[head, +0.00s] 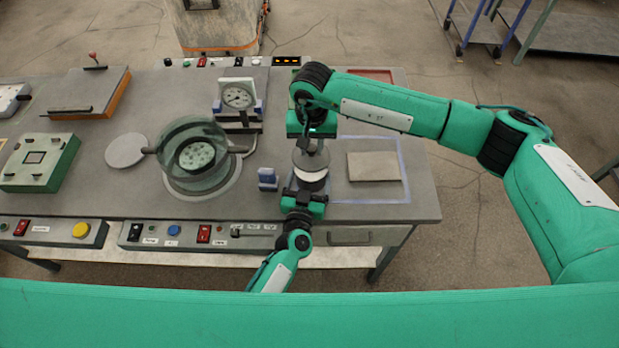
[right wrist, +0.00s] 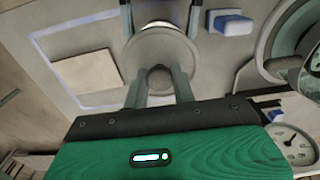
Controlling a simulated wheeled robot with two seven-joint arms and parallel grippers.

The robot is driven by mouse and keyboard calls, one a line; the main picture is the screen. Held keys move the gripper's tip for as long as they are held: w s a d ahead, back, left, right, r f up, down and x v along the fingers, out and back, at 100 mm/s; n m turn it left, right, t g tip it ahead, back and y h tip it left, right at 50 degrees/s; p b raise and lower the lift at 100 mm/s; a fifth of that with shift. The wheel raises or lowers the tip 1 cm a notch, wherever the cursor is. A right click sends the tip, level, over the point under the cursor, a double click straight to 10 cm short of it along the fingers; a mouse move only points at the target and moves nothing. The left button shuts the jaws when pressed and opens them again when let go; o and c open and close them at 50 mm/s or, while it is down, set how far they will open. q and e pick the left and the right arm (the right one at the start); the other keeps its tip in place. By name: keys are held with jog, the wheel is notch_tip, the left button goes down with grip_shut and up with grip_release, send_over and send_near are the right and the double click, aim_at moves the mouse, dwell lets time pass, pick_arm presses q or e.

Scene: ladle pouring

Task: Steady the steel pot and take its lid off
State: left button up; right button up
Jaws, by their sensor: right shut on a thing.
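The steel pot (head: 311,184) stands near the front right of the bench, with its pale round top showing. My right gripper (head: 310,148) is above it, shut on the dark knob of the round steel lid (head: 311,161). The lid seems raised off the pot and lies toward its far side. In the right wrist view the lid (right wrist: 160,54) spreads beyond my fingers (right wrist: 158,84) and hides part of the pot. My left gripper (head: 303,195) is at the pot's near side, one finger on each side. Whether its fingers press the pot is hidden.
A glass vessel (head: 196,158) stands to the left, with a dial gauge (head: 238,95) behind it. A flat beige plate (head: 374,166) lies in an outlined area to the right.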

pick_arm(q)
jog(key=o, duration=1.2)
jog(key=shift+f, duration=0.2)
jog(key=shift+c, duration=0.2)
